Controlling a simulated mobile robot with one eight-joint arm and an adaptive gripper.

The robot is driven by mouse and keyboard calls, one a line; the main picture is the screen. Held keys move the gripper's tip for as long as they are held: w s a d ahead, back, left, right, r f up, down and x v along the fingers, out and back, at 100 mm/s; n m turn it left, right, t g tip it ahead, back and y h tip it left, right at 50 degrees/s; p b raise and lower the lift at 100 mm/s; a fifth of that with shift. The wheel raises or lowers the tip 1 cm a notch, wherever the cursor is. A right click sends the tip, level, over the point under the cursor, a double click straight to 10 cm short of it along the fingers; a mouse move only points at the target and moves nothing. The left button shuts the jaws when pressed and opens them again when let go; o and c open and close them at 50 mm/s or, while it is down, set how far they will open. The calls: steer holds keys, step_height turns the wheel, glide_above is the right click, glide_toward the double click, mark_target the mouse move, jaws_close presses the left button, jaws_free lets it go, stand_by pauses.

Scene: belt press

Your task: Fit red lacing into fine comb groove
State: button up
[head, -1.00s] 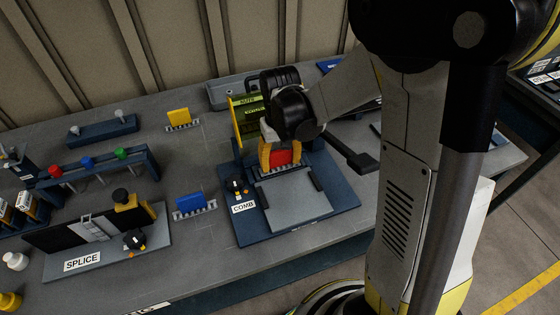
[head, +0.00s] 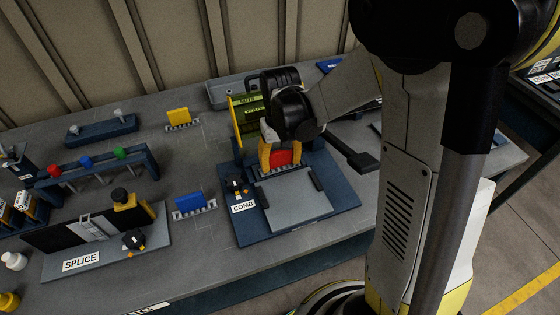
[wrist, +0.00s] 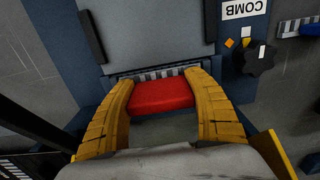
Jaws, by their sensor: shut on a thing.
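The red lacing (head: 281,157) is a red block between the yellow fingers of my gripper (head: 280,160), which is shut on it. In the wrist view the red lacing (wrist: 160,96) lies between both fingers of my gripper (wrist: 162,98). The comb groove (wrist: 160,72) shows as a light toothed strip just beyond the red block. The comb fixture (head: 295,200) is a blue base with a grey plate and a COMB label. I cannot tell whether the red block sits in the groove or just above or beside it.
A blue lacing (head: 190,203) and a yellow lacing (head: 179,117) stand on toothed strips to the left. The SPLICE station (head: 110,245) is at the front left. A yellow-green panel (head: 246,115) rises behind the comb fixture. A black knob (wrist: 260,56) sits beside the comb plate.

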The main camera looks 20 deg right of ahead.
steer(key=shift+r, duration=0.3)
stand_by(0.5)
steer(key=shift+r+p, duration=1.7)
steer(key=shift+r, duration=0.35)
